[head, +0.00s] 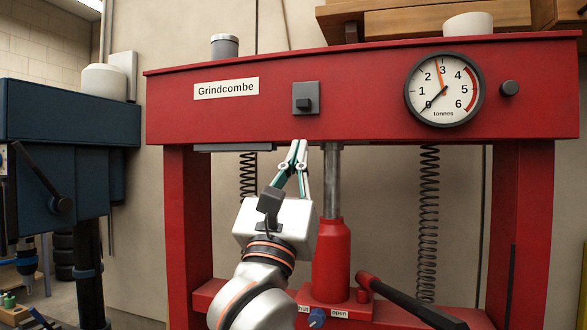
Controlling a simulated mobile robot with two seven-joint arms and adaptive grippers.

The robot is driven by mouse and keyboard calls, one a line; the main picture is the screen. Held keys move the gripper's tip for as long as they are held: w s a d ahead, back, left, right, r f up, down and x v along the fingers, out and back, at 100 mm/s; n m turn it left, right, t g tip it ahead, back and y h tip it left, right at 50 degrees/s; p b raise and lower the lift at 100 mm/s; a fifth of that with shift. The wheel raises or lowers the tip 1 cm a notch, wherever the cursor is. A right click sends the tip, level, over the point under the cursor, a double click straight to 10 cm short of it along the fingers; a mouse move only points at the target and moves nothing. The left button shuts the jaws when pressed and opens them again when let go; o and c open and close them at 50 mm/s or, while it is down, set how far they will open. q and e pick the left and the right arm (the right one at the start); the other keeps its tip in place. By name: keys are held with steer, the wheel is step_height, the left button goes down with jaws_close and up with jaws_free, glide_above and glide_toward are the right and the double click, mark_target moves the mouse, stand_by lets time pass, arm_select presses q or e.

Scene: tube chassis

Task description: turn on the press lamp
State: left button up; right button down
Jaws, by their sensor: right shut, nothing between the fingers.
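The red press has a dark square switch box (305,98) on the front of its top beam, with a small dark knob or button at its middle. A grey strip (233,147) sits under the beam at left; it may be the lamp, and it shows no glow. My right gripper (299,145) points up, its two fingers shut and empty. In the picture its tips are just below the switch box, at the beam's lower edge. I cannot tell how far in front of the beam they are. My left gripper is out of view.
A round gauge (444,90) and a dark knob (509,88) are on the beam at right. A red jack (331,260) with a black-handled lever (410,307) stands below. Coil springs (428,225) hang behind. A blue machine (60,150) stands at left.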

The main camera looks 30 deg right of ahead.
mark_target(304, 104)
steer(key=r, duration=0.2)
steer(key=d+r+p, duration=0.1)
steer(key=r, duration=0.1)
steer(key=shift+w, duration=0.4)
steer(key=shift+r, duration=0.6)
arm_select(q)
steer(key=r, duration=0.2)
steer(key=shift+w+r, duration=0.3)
